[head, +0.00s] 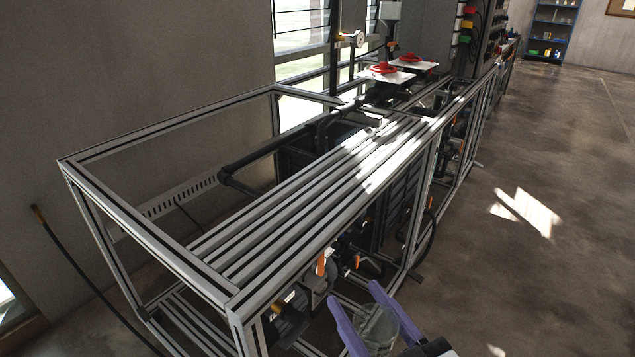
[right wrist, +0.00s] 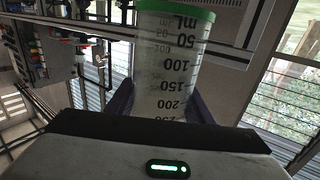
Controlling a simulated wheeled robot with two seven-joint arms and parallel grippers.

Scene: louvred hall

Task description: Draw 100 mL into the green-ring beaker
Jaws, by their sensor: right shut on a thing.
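My right gripper (head: 354,294), with purple fingers, is shut on a clear beaker (head: 376,327) at the bottom of the head view. The beaker also fills the upper middle of the right wrist view (right wrist: 167,75), between the two fingers. It has a green ring (right wrist: 175,10) at the top of that picture and black mL marks from 50 to beyond 200. The beaker looks empty, with no clear liquid line. Its far end in the wrist view is hidden behind the gripper body. An orange handle (head: 321,264) sits on fittings under the frame, left of and beyond the gripper. My left gripper is out of view.
A metal profile frame (head: 300,215) with long bars runs away from me, close beside the gripper. Dark pipes, valves and panels fill its inside. Red handwheels (head: 384,68) stand on white plates farther back. The floor (head: 540,275) to the right is clear.

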